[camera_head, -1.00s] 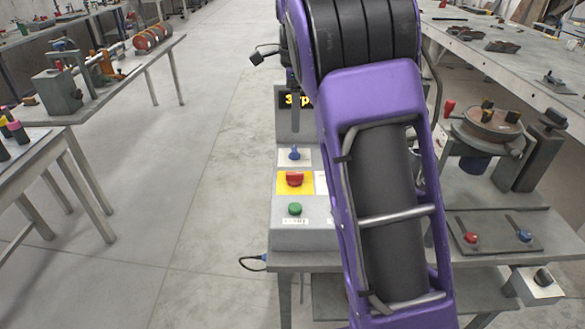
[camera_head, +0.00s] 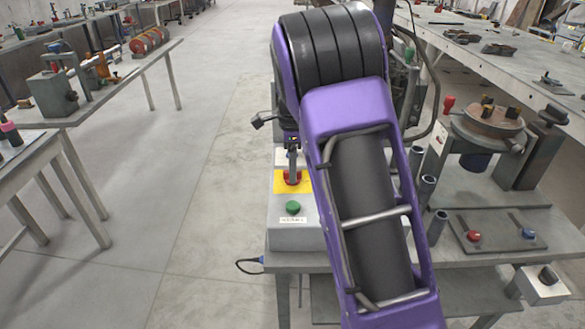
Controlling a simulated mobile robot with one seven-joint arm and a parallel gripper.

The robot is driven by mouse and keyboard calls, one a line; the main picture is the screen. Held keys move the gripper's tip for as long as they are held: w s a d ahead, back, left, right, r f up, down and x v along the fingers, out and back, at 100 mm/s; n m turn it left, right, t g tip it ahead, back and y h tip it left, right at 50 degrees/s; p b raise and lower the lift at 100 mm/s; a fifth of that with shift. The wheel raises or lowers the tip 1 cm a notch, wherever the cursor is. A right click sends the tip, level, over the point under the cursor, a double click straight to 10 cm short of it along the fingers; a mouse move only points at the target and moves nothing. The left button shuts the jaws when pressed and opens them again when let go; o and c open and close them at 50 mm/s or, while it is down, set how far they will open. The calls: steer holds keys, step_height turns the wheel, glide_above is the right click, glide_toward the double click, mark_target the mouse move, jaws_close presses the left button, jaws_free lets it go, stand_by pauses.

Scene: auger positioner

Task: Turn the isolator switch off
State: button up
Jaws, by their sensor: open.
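The control box (camera_head: 290,238) stands on the bench near the middle. My purple arm hides the right side of the box.
A round turntable (camera_head: 492,122) stands on the bench at right. A plate with red (camera_head: 474,236) and blue (camera_head: 529,234) knobs lies in front of it. A white box with a black knob (camera_head: 547,275) is at lower right. The floor at left is clear.

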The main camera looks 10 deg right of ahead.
jaws_close()
steer(key=shift+r+n, duration=0.1)
steer(key=shift+n, duration=0.2)
stand_by(0.3)
steer(key=n+p, duration=0.2)
steer(key=shift+n, duration=0.4)
steer(key=n+p, duration=0.2)
steer(key=n, duration=0.3)
steer(key=n+p, duration=0.1)
steer(key=n, duration=0.4)
steer(key=shift+n+p, duration=0.35)
steer(key=shift+n, duration=1.85)
